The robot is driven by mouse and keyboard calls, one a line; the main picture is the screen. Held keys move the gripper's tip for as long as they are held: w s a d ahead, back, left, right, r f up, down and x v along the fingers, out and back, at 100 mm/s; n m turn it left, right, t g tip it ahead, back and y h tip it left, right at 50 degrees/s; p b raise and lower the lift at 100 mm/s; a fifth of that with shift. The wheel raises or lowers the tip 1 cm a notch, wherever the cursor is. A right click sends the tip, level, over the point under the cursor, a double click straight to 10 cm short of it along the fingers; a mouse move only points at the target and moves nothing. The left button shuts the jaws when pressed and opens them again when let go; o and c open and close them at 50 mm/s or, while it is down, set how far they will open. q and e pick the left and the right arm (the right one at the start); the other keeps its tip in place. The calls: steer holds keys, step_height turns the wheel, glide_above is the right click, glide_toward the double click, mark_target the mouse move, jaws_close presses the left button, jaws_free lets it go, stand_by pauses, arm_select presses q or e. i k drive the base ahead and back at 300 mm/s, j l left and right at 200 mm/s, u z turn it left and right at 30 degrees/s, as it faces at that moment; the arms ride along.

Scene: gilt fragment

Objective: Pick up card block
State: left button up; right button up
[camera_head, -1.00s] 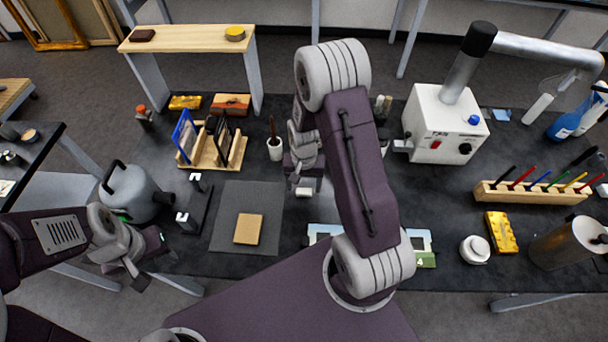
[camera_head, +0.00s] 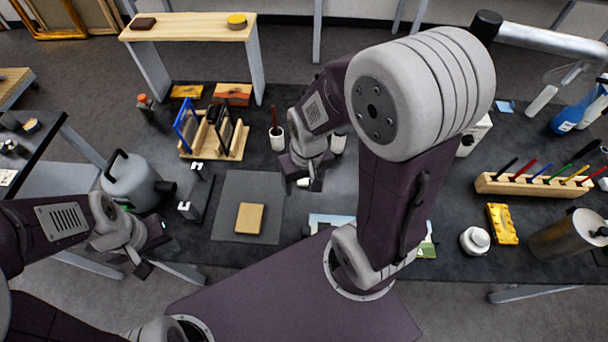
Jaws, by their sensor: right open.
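A flat tan block (camera_head: 249,218), which looks like the card block, lies on a dark grey mat (camera_head: 233,190) on the black-topped table. My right gripper (camera_head: 303,186) is open and empty, to the right of the mat and a little higher in the picture than the block. It is apart from the block. My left gripper (camera_head: 146,262) is at the table's near left edge, left of the mat and away from the block. Whether its fingers are open or shut is unclear. My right arm hides part of the table's middle.
A wooden rack (camera_head: 228,137) with frames stands behind the mat. A black stand with pale ends (camera_head: 193,196) is left of it, beside a grey canister (camera_head: 130,181). A white cup (camera_head: 277,138) with a brush stands behind my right gripper. A picture card (camera_head: 328,221) lies right of the mat.

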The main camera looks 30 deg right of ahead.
mark_target(250, 218)
steer(key=k+j+z, duration=0.1)
steer(key=j+z, duration=0.25)
steer(key=k+j+z, duration=0.15)
steer(key=j+z, duration=0.15)
steer(key=j, duration=0.25)
steer(key=k+j+z, duration=0.2)
steer(key=j+z, duration=0.15)
steer(key=k+j+z, duration=0.65)
steer(key=i+j, duration=0.05)
steer(key=i, duration=0.05)
